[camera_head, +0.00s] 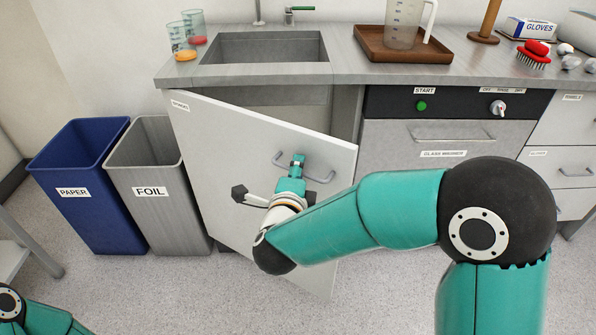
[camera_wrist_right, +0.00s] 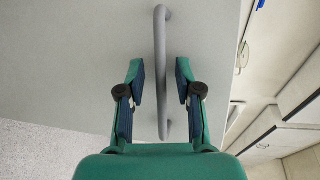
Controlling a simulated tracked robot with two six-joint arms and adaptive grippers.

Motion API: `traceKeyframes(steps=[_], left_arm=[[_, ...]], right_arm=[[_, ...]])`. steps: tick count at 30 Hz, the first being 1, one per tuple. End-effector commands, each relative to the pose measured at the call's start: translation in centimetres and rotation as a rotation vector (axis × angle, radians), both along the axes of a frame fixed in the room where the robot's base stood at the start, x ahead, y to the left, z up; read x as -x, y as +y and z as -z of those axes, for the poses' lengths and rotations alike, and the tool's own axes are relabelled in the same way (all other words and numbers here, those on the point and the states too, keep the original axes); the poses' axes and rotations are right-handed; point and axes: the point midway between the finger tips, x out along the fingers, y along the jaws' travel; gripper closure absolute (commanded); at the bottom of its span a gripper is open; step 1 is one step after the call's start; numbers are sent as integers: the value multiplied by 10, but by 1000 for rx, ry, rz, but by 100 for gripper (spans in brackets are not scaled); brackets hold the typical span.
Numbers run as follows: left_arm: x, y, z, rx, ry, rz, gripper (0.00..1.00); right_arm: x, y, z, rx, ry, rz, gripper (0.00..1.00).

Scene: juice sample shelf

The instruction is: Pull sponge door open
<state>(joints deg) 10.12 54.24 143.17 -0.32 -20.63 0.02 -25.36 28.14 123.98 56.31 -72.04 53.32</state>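The sponge door (camera_head: 235,150) is the pale panel under the sink, with a small label at its top left corner. It stands partly open, its right edge swung out from the cabinet. Its grey bar handle (camera_head: 323,179) is near the right edge. My right gripper (camera_head: 298,160) is at the handle. In the right wrist view, its two fingers (camera_wrist_right: 160,78) stand on either side of the handle (camera_wrist_right: 160,30), with a visible gap on both sides, so it is open around the bar. My left gripper is not in view; only part of my left arm shows at lower left.
A blue paper bin (camera_head: 80,185) and a grey foil bin (camera_head: 155,190) stand left of the door. The glass washer (camera_head: 430,150) is to the right. The counter (camera_head: 345,65) above holds a sink, beakers and a brown tray (camera_head: 376,45). Floor in front is clear.

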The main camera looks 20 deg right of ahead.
Motion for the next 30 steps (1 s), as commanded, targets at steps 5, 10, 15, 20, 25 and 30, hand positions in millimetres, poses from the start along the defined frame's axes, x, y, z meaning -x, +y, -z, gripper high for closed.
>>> traceKeyframes(steps=[5,10,15,20,25,30], left_arm=[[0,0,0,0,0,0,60],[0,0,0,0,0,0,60],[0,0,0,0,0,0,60],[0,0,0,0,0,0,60],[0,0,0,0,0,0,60],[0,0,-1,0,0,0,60]], right_arm=[[0,0,0,0,0,0,65],[0,0,0,0,0,0,89],[0,0,0,0,1,1,100],[1,0,1,-1,2,1,100],[1,-2,1,-1,3,5,100],[1,1,2,-1,4,33,100]])
